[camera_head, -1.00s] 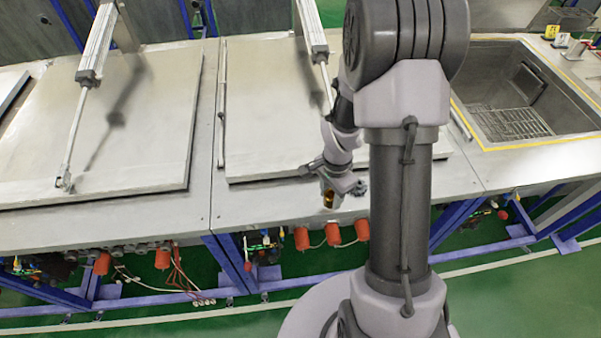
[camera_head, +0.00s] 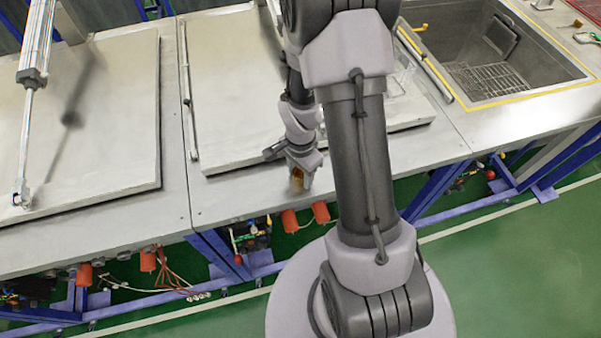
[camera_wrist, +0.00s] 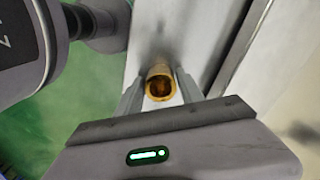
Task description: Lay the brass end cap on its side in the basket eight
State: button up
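The brass end cap (camera_wrist: 160,84) sits between the two fingers of my gripper (camera_wrist: 159,92) in the wrist view, its round hollow end facing the camera. The fingers flank it closely on both sides, so my gripper is shut on it. In the head view the cap (camera_head: 297,179) shows as a small gold piece under my gripper (camera_head: 298,172), over the front strip of the grey worktop. A wire basket (camera_head: 487,80) lies inside the open tank at the right, well away from my gripper. I can read no number on it.
A closed flat lid (camera_head: 230,110) lies behind my gripper, and another lid (camera_head: 120,130) with a pneumatic cylinder (camera_head: 36,45) is at the left. The tank rim (camera_head: 545,92) has yellow edging. Small items stand beyond it. Green floor is clear in front.

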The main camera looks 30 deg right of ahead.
jog(key=shift+o, duration=0.9)
jog(key=shift+s+r, duration=0.1)
jog(key=shift+s, duration=0.05)
jog(key=shift+r+p, duration=0.1)
jog(key=shift+p, duration=0.2)
